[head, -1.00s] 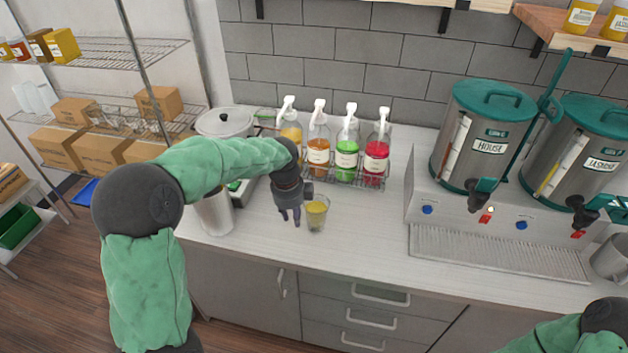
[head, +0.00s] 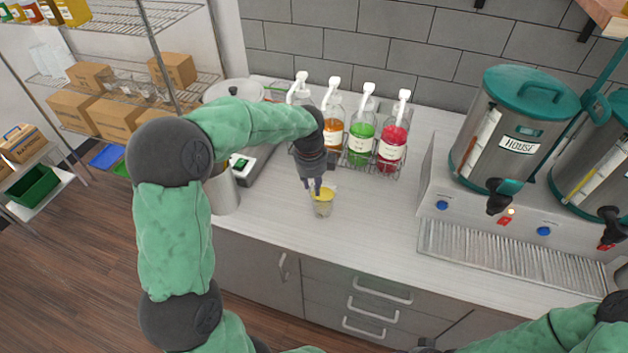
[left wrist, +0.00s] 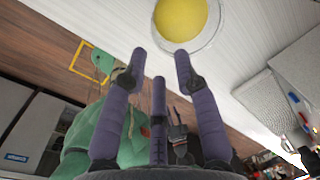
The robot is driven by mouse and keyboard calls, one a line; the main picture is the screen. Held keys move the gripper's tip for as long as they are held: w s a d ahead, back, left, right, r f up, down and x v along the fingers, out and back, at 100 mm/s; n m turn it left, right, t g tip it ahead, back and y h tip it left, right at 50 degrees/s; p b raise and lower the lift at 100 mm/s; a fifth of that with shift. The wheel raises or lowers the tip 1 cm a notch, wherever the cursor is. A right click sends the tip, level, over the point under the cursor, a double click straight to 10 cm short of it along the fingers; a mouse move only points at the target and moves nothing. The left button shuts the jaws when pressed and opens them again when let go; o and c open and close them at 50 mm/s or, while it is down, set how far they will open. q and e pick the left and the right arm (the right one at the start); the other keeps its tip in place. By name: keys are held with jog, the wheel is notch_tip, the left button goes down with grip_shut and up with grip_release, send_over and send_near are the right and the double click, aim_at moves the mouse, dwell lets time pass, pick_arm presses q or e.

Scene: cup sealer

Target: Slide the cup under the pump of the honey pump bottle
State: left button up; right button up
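A small clear cup (head: 323,208) with yellow contents stands on the counter in front of the pump bottles. It also shows at the top of the left wrist view (left wrist: 180,22). My left gripper (head: 317,187) points down just above and behind the cup in the head view. Its fingers (left wrist: 160,60) are spread with nothing between them, and the cup is beyond the fingertips. Contact cannot be told. The leftmost pump bottle (head: 301,82) is mostly hidden by my left arm; its label cannot be read. My right gripper is out of view.
An orange bottle (head: 333,132), a green bottle (head: 361,138) and a red bottle (head: 392,142) stand in a wire rack. A metal pitcher (head: 223,190) stands left. The HOUSE dispenser (head: 510,130) and drip tray (head: 500,255) are right. The counter between is clear.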

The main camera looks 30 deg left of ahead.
aim_at(316, 205)
pick_arm(q)
jog(key=f, duration=0.6)
jog(key=w+f, duration=0.1)
jog(key=f, duration=0.2)
jog(key=shift+f+b, duration=0.25)
jog(key=shift+b, duration=0.15)
jog(key=shift+d, duration=0.1)
grip_shut()
